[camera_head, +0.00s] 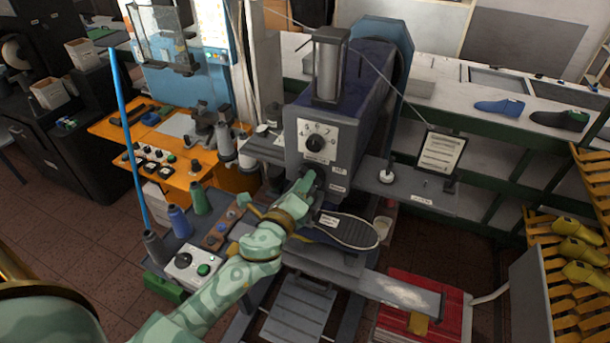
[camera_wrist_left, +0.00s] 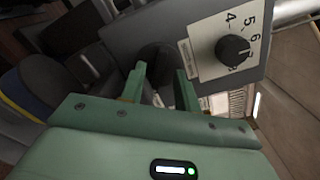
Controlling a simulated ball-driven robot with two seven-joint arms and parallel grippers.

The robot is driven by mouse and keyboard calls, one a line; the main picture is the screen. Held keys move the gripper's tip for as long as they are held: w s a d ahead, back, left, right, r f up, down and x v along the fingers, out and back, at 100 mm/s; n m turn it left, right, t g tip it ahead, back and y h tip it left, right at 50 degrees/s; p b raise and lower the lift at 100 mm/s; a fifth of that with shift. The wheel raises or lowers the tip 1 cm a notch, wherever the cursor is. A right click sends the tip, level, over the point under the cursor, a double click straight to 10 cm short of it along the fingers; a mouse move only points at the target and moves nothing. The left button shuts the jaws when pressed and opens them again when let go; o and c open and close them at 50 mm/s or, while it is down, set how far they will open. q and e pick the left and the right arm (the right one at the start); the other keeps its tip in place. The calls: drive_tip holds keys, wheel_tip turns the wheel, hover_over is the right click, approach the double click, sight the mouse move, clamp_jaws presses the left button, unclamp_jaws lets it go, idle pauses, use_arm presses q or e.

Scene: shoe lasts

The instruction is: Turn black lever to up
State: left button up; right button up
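The grey machine (camera_head: 343,110) stands at the centre of the head view. A white dial plate with a round black knob (camera_head: 315,142) is on its front; the knob also shows at upper right in the left wrist view (camera_wrist_left: 233,51). My left gripper (camera_head: 308,182) is just below this panel. In the wrist view its two green fingers (camera_wrist_left: 160,82) are spread apart. A dark, rounded part (camera_wrist_left: 154,60), which looks like the black lever, lies between and beyond the fingertips. I cannot tell whether they touch it, nor its exact angle. My right gripper is not in view.
A dark shoe sole (camera_head: 347,229) lies on the machine's arm below my gripper. A grey shelf (camera_head: 440,198) extends to the right. An orange table (camera_head: 120,130) with controls and spools stands left. A rack of yellow shoe lasts (camera_head: 578,250) is far right.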

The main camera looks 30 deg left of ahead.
use_arm(q)
drive_tip(key=shift+w, duration=0.85)
drive_tip(key=shift+w+f, duration=0.1)
clamp_jaws()
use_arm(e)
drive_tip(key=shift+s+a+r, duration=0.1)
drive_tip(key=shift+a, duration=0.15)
